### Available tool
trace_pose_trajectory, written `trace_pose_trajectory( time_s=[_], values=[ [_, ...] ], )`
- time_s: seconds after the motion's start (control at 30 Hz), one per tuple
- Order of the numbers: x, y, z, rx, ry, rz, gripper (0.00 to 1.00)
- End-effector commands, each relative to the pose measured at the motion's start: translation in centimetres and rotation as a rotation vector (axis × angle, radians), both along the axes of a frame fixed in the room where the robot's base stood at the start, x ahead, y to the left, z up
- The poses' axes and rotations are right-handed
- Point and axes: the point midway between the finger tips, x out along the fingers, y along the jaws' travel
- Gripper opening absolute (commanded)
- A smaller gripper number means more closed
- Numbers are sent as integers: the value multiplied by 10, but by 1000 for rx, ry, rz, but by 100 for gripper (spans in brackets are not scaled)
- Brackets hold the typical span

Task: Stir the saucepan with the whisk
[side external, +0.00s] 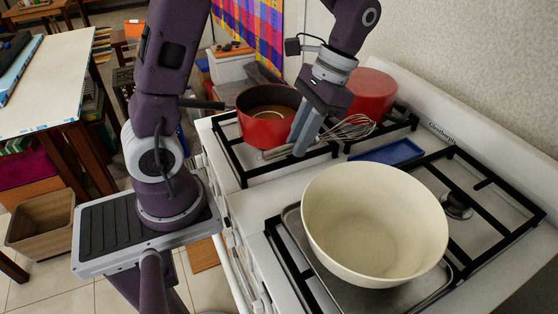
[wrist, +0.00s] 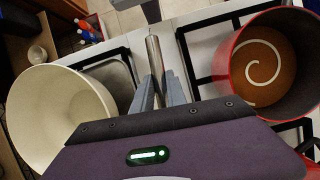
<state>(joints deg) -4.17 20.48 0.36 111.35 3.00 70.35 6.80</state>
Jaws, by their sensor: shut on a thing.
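The whisk (side external: 350,128) has a metal handle and a wire head; it lies roughly level across my gripper, with the wires pointing right in the side view. My gripper (side external: 300,148) is shut on its handle, which shows between the fingers in the wrist view (wrist: 154,52). The wire head is hidden in the wrist view. The red saucepan (side external: 268,134) stands on the back-left burner grate and holds brown contents with a pale swirl. It shows at the right of the wrist view (wrist: 233,57). The gripper and whisk are beside the saucepan, not over its contents.
A large cream bowl (side external: 375,225) stands on a grey tray (side external: 293,218) on the near grate. A blue tray (side external: 388,152) lies on the stove between the grates. Another red pot (side external: 371,92) stands behind my gripper, near the wall.

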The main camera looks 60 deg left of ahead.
Motion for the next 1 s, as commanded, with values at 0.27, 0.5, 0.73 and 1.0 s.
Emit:
trace_pose_trajectory(
  time_s=[0.27, 0.5, 0.73, 1.0],
  values=[
    [89, 10, 22, 0, 0, -135, 0],
    [127, 14, 33, 4, 1, -199, 0],
    [147, 14, 40, 4, 3, -235, 0],
    [116, 55, 50, 53, 138, -360, 0]
  ],
)
